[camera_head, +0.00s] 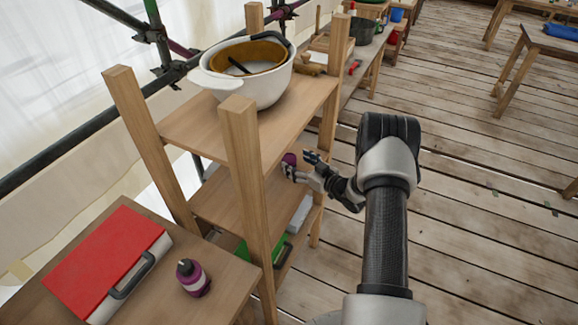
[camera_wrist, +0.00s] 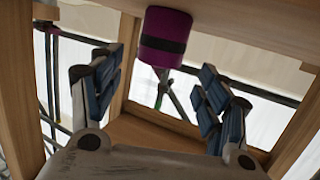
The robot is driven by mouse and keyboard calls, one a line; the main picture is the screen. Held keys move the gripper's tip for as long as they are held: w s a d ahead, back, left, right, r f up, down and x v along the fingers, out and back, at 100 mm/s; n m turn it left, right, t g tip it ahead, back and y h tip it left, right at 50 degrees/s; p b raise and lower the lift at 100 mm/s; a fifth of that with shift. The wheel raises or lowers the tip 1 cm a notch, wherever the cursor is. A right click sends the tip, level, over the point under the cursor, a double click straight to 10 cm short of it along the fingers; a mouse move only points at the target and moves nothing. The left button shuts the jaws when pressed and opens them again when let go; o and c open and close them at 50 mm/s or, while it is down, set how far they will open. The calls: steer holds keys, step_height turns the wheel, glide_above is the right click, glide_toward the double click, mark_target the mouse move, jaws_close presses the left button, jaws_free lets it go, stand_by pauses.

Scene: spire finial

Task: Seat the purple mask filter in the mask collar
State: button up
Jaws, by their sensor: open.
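A purple cylinder with a dark band, which looks like the mask filter (camera_wrist: 166,38), shows at the top middle of the wrist view, against a wooden board. In the head view the purple piece (camera_head: 289,160) is inside the wooden shelf, just left of my gripper (camera_head: 302,166). My gripper also shows in the wrist view (camera_wrist: 160,92), with its blue-padded fingers spread apart and nothing between them. The cylinder lies beyond the fingertips, apart from them. I cannot make out the mask collar in either view.
A wooden shelf (camera_head: 225,218) with tall posts surrounds the purple piece. A white pot (camera_head: 262,92) stands on its top board. A red case (camera_head: 100,255) and a purple bottle with a dark cap (camera_head: 192,278) are on the near table.

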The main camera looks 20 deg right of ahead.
mark_target(291, 159)
steer(key=b+x, duration=0.1)
steer(key=x, duration=0.1)
steer(key=b+x, duration=0.1)
steer(key=x, duration=0.1)
steer(key=shift+w+f, duration=0.2)
steer(key=shift+f, duration=0.05)
steer(key=shift+w+a, duration=0.15)
steer(key=shift+w, duration=0.25)
steer(key=shift+r, duration=0.1)
steer(key=c, duration=1.2)
